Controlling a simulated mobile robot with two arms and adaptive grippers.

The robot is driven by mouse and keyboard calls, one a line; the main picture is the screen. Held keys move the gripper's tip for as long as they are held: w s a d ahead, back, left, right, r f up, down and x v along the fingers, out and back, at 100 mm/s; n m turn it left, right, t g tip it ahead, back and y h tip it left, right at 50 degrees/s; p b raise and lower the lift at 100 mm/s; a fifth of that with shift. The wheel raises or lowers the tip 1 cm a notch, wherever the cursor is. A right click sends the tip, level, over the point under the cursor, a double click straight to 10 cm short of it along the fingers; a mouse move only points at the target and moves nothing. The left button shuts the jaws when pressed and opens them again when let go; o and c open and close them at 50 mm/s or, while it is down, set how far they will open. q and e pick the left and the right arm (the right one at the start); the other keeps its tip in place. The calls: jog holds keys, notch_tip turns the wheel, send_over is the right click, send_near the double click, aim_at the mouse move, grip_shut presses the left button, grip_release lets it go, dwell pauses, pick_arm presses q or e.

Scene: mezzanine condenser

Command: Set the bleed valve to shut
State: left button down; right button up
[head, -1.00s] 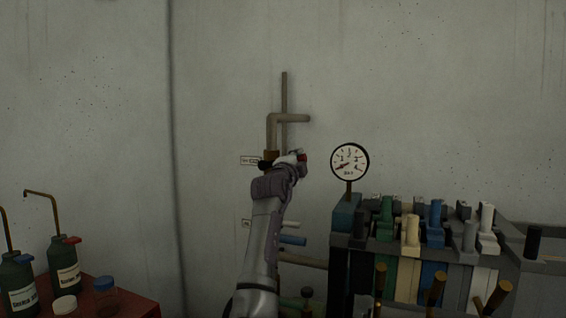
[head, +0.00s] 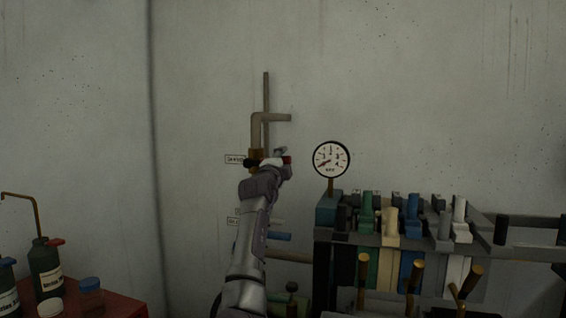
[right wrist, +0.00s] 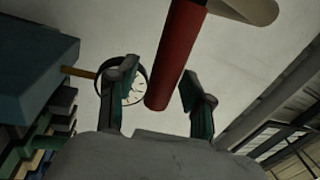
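A brass valve (head: 256,156) sits on a vertical tan pipe against the wall, with a small label at its left. A red lever handle (head: 287,160) shows just right of it, partly hidden by my right gripper (head: 276,170). In the right wrist view the red handle (right wrist: 177,55) reaches down between the two fingers of my right gripper (right wrist: 158,80). The fingers are apart, with a visible gap on each side of the handle. I cannot tell from the label which valve this is. My left gripper is out of view.
A pressure gauge (head: 331,159) stands right of the handle, above a rack (head: 330,236) of coloured blocks. It shows behind the left finger in the right wrist view (right wrist: 135,85). A red table (head: 115,305) with dark bottles (head: 46,270) is at lower left. The upper wall is clear.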

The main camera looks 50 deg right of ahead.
pick_arm(q)
jog(key=shift+a, duration=0.2)
pick_arm(e)
jog(key=shift+s+a, duration=0.1)
jog(key=v, duration=1.2)
